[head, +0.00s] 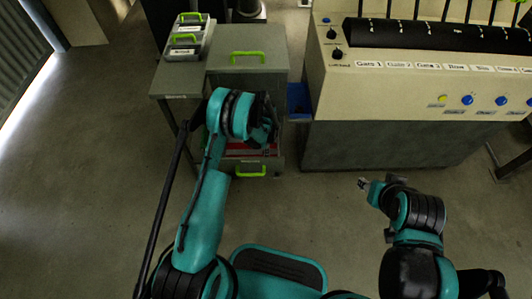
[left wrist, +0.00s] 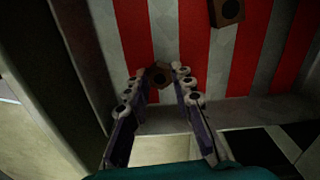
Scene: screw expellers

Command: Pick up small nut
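In the left wrist view a small dark brown nut (left wrist: 160,76) with a dark hole lies on a red-and-white striped drawer floor (left wrist: 215,75). A second, larger-looking brown nut (left wrist: 228,12) lies farther up at the top edge. My left gripper (left wrist: 157,73) is open, with its fingers on either side of the small nut and a gap to each finger. In the head view my left gripper (head: 268,128) is over the open drawer, and my arm hides much of it. My right gripper (head: 363,183) hangs over bare floor, too small to read.
The open drawer (head: 252,168) has a green handle and sits in a grey cabinet (head: 255,66). Drawer walls stand close around my left gripper. A blue bin (head: 299,100) and a large control machine (head: 400,142) are at right.

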